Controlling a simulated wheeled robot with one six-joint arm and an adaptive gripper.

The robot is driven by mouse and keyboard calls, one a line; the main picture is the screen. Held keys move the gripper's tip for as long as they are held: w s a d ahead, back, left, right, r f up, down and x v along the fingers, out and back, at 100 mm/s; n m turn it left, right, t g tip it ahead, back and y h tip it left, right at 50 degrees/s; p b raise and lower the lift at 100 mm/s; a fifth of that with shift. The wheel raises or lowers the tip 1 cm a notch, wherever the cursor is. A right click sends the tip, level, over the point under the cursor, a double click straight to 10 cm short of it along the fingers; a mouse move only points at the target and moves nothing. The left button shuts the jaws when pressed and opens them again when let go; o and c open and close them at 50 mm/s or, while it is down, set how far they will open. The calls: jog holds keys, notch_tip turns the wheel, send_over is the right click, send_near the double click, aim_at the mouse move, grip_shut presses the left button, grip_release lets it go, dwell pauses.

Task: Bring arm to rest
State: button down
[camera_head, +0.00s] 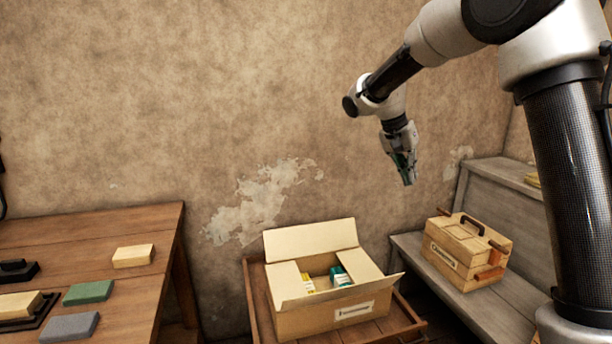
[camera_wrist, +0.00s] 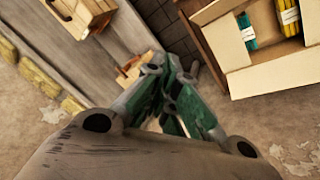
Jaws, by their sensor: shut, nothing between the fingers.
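My gripper (camera_head: 408,179) hangs from my arm in the upper right of the head view, fingers pointing down. It is in the air in front of the wall, above the gap between the open carton and the wooden toolbox. Its fingers are shut and empty. In the wrist view my gripper (camera_wrist: 175,126) shows green fingers close together, with nothing between them.
An open cardboard carton (camera_head: 299,322) with yellow and teal items stands on a low wooden table. A wooden toolbox (camera_head: 462,259) sits on a grey bench (camera_head: 513,291) at right. A workbench (camera_head: 151,218) at left bears several blocks. The air around my gripper looks clear.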

jog(key=s+d+r+n+y, duration=0.1)
jog(key=s+d+r, duration=0.1)
jog(key=s, duration=0.3)
jog(key=s+d+r+n, duration=0.1)
jog(key=s+d+r, duration=0.2)
jog(key=s, duration=0.1)
jog(key=s+d+f+n+t+y, duration=0.1)
jog(key=s+d+n+t, duration=0.1)
jog(key=s, duration=1)
jog(key=s+d+f+n+t+y, duration=0.1)
jog(key=s+d+n+y, duration=0.1)
jog(key=s, duration=1.1)
jog(key=shift+s+f+n+t+y, duration=0.3)
jog(key=shift+n+t, duration=0.1)
jog(key=shift+n, duration=0.3)
